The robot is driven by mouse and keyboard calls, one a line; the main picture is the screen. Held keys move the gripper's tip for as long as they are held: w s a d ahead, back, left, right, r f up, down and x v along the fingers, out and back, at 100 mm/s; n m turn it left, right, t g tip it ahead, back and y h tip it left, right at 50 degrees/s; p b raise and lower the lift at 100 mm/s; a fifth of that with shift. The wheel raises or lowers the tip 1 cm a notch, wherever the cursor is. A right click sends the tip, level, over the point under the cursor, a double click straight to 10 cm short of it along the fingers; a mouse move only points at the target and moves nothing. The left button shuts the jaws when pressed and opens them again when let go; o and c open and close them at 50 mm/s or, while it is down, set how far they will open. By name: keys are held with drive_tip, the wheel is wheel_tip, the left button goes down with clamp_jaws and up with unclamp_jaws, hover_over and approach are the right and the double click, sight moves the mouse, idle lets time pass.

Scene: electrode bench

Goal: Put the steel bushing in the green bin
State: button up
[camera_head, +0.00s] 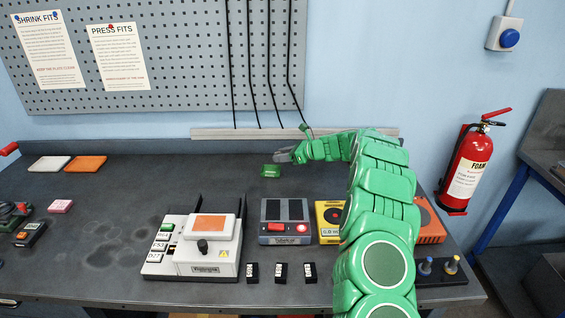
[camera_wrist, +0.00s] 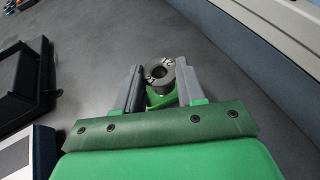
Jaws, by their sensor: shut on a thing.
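In the head view my gripper (camera_head: 281,155) is over the back of the bench, and I cannot make out the bushing there.
In front stand a white device (camera_head: 210,262), a grey unit with a red button (camera_head: 285,222) and a yellow unit (camera_head: 328,208). Small black blocks (camera_head: 281,273) line the front. A low rail (camera_head: 235,133) runs along the back. The bench left of the green bin is mostly clear.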

drive_tip(key=shift+f, duration=1.4)
drive_tip(key=shift+f, duration=0.5)
drive_tip(key=o, duration=1.1)
drive_tip(key=shift+r, duration=0.45)
drive_tip(key=v, duration=1.2)
